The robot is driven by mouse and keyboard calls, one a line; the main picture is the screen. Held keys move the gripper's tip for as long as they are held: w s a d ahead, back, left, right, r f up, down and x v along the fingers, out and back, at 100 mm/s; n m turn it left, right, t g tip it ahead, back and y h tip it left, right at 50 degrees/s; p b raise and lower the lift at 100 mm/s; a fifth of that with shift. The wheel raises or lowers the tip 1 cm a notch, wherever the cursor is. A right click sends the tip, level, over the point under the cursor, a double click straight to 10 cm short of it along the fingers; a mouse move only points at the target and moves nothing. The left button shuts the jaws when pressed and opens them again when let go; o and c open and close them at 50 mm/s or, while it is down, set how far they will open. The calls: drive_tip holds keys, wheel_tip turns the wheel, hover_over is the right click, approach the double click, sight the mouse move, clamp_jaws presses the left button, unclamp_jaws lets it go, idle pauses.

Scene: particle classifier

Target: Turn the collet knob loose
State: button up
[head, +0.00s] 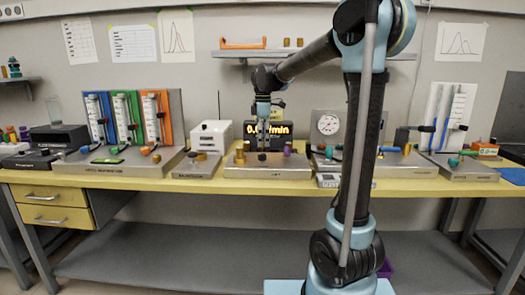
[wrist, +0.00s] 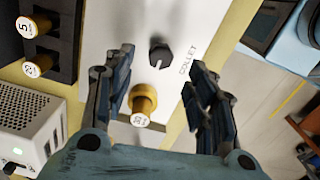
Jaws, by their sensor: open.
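The collet knob (wrist: 159,54) is a small black knob on a light metal plate (wrist: 115,20), beside the printed word COLLET in the wrist view. In the head view, a dark spot below my gripper may be this knob, but it is too small to be sure. My gripper (wrist: 161,62) is open and points down, its fingers apart on either side of the knob in the picture. I cannot tell how high the fingertips are above it. A brass cylinder (wrist: 142,103) with a white labelled top also shows between the fingers.
A black rack (wrist: 45,45) with labelled brass cylinders and a white vented box (wrist: 28,120) stand left of the plate in the wrist view. In the head view, a lit display (head: 267,130) stands behind my gripper. Flowmeter panels (head: 125,115) stand left on the yellow bench (head: 215,188).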

drive_tip(key=shift+r, duration=2.75)
drive_tip(key=s+d+f+m+t, duration=0.1)
drive_tip(key=s+d+f+m, duration=0.7)
drive_tip(key=s, duration=0.4)
drive_tip(key=s+d+f+m+t, duration=0.1)
drive_tip(key=s+d+f+m, duration=0.45)
drive_tip(key=s+d, duration=0.5)
drive_tip(key=s+d+f+m, duration=0.2)
drive_tip(key=s+f+m, duration=0.3)
drive_tip(key=s+f, duration=0.4)
wheel_tip(320, 180, down, 2)
drive_tip(key=shift+s+d+f, duration=0.1)
drive_tip(key=shift+s+d, duration=0.15)
drive_tip(key=shift+w+f, duration=0.2)
drive_tip(key=shift+w, duration=0.3)
